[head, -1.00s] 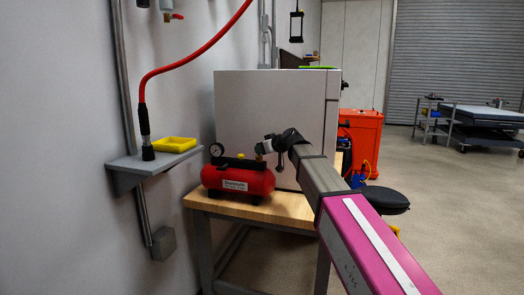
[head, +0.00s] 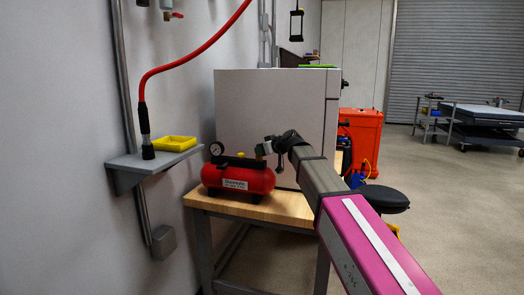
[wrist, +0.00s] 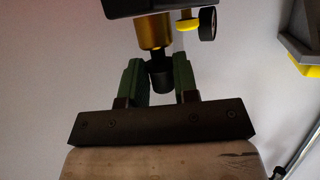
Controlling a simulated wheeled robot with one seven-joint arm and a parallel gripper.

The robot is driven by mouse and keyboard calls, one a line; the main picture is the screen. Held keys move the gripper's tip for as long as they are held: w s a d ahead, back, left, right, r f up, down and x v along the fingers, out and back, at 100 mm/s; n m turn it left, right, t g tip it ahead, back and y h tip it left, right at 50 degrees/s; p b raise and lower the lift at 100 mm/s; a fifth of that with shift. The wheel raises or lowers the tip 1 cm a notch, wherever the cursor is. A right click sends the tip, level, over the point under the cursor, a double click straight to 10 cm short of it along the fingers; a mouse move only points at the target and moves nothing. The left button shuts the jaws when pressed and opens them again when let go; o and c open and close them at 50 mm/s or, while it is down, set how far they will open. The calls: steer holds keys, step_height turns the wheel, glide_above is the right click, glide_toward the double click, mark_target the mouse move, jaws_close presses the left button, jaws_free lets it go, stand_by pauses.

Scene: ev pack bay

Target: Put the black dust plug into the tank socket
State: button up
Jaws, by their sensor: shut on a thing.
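The red air tank (head: 238,178) lies on the wooden bench, with a gauge at its left end. In the wrist view its brass socket (wrist: 153,32) is at the top centre. My gripper (wrist: 158,77) has green fingers shut on the black dust plug (wrist: 161,76). The plug is in line with the socket and its end meets the socket's mouth in the picture. I cannot tell how far in it sits. In the head view my gripper (head: 268,149) is at the tank's upper right, and the plug is too small to make out.
A grey wall shelf (head: 128,163) at left holds a yellow tray (head: 175,143) and the black end of a red hose (head: 190,55). A large grey cabinet (head: 265,105) stands behind the tank. The tank's gauge (wrist: 208,24) is near my gripper in the wrist view.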

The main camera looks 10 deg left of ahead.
steer(key=shift+s+f, duration=0.1)
steer(key=shift+f, duration=0.2)
steer(key=o, duration=0.7)
steer(key=shift+f, duration=0.1)
steer(key=shift+s+d, duration=0.1)
steer(key=shift+d, duration=0.05)
steer(key=v, duration=1)
steer(key=shift+d+r, duration=0.25)
steer(key=shift+s, duration=0.1)
